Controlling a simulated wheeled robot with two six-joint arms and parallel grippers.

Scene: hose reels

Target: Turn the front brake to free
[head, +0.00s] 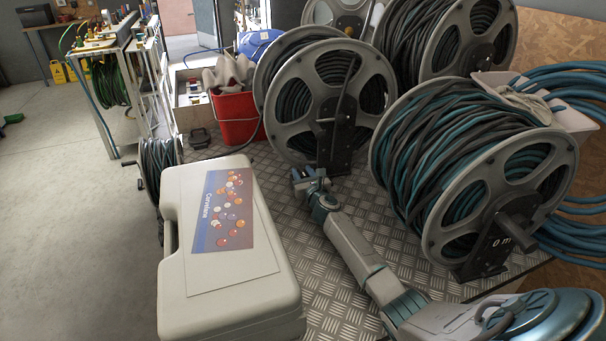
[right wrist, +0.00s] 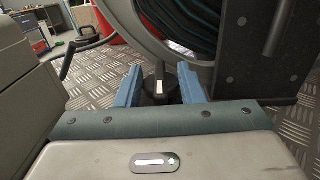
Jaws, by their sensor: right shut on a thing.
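The brake looks like a dark round knob (right wrist: 150,90) with a white mark on its grip, low in front of a hose reel. In the right wrist view it sits between the two blue fingers of my right gripper (right wrist: 160,74), which is shut on it. The white mark points away from the gripper, along the fingers. In the head view my right gripper (head: 308,178) is low at the foot of the middle reel (head: 290,125); the knob is mostly hidden there by the fingers. My left gripper is out of view.
A large pale case (head: 222,300) stands left of my right arm. A hose reel marked "0 m" (head: 440,240) stands to its right. More reels, a red bucket (head: 236,118) and a white bin (head: 190,105) are behind. Patterned metal plate (head: 335,300) is bare between case and arm.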

